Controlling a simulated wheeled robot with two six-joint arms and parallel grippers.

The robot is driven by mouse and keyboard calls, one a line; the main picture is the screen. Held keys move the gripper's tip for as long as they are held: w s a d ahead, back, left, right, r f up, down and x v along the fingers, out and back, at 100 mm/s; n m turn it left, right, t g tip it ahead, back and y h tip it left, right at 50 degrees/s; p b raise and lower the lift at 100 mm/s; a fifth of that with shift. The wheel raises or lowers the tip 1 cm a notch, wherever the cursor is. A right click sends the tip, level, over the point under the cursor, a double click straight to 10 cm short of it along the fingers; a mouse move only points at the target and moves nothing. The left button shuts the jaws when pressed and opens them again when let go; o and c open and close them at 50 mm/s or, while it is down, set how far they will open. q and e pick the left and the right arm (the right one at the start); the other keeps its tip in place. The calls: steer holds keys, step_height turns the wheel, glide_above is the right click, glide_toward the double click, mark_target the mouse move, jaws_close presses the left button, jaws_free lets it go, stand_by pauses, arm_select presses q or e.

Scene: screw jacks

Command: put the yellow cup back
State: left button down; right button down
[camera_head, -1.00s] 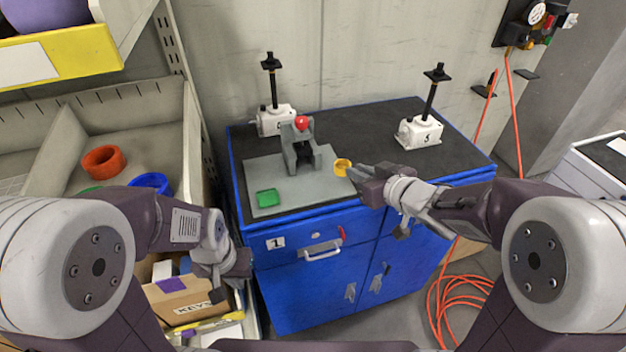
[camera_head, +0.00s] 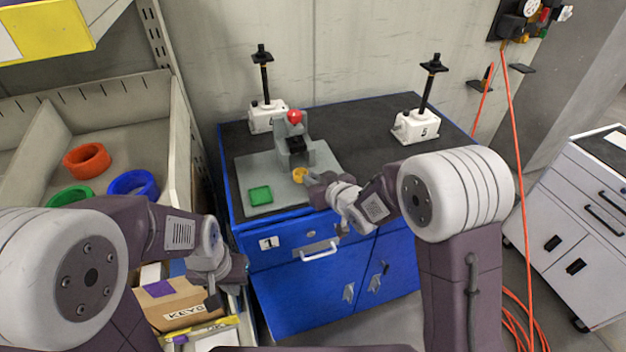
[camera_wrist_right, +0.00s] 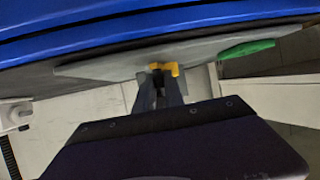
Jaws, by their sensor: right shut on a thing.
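The small yellow cup (camera_head: 299,175) is at the tips of my right gripper (camera_head: 311,180), over the grey plate (camera_head: 247,171) on the blue cabinet. The gripper is shut on it. In the right wrist view, yellow (camera_wrist_right: 171,68) shows at the finger ends, partly hidden by the dark fingers (camera_wrist_right: 165,85). The cup is close to the front right of the grey fixture with a red ball (camera_head: 294,117). I cannot tell whether the cup touches the plate. My left gripper (camera_head: 226,275) hangs low, left of the cabinet, empty; its jaw opening is unclear.
A green square (camera_head: 260,195) lies on the plate's front left; it also shows in the wrist view (camera_wrist_right: 247,48). Two white screw jacks (camera_head: 265,116) (camera_head: 416,126) stand behind and right.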

steer(key=shift+f, duration=0.1)
steer(key=c, duration=1.4)
jaws_free()
steer(key=shift+c, duration=0.2)
steer(key=shift+s+r, duration=0.1)
steer(key=shift+r, duration=0.2)
steer(key=b+v, duration=0.2)
steer(key=v, duration=0.9)
steer(key=shift+s+d, duration=0.15)
steer(key=shift+s, duration=0.25)
